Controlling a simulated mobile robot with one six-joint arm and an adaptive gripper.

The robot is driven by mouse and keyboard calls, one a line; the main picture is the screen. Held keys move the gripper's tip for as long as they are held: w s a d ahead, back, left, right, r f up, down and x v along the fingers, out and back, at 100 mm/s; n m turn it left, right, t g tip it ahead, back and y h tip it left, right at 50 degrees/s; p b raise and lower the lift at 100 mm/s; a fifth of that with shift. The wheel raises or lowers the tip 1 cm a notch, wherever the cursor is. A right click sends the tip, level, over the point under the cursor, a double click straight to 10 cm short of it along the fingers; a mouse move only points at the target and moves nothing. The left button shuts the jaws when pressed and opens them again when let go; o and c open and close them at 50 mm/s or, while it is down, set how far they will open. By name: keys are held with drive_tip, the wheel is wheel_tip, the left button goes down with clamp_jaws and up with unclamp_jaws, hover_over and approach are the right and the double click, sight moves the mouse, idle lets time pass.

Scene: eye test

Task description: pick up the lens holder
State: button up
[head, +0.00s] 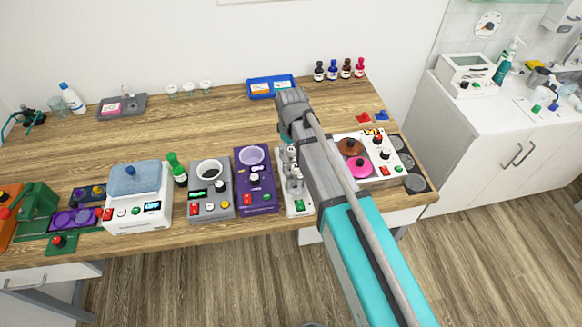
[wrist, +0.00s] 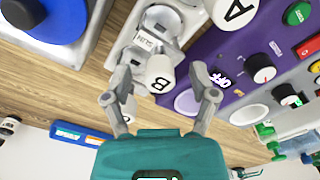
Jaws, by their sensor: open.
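I cannot tell for sure which item is the lens holder. The nearest candidate is a grey metal fitting (wrist: 158,24) on a white-based unit in the wrist view. A white round piece marked B (wrist: 160,74) is beside it. My gripper (wrist: 161,82) is open, and its two fingers stand apart on either side of the B piece in the picture. No contact shows. In the head view the grey fitting (head: 291,172) stands on the white base (head: 298,207), left of my arm. My gripper's fingers are not clear there, and my arm hides part of the bench.
A purple unit (head: 256,185) stands left of the white base. A grey unit (head: 210,190) and a white box (head: 139,205) stand further left. A blue tray (head: 258,89) and several small bottles (head: 346,68) are at the back. The wooden bench (head: 205,130) is clear behind the units.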

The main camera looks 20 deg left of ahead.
idle(0.3)
clamp_jaws()
idle(0.3)
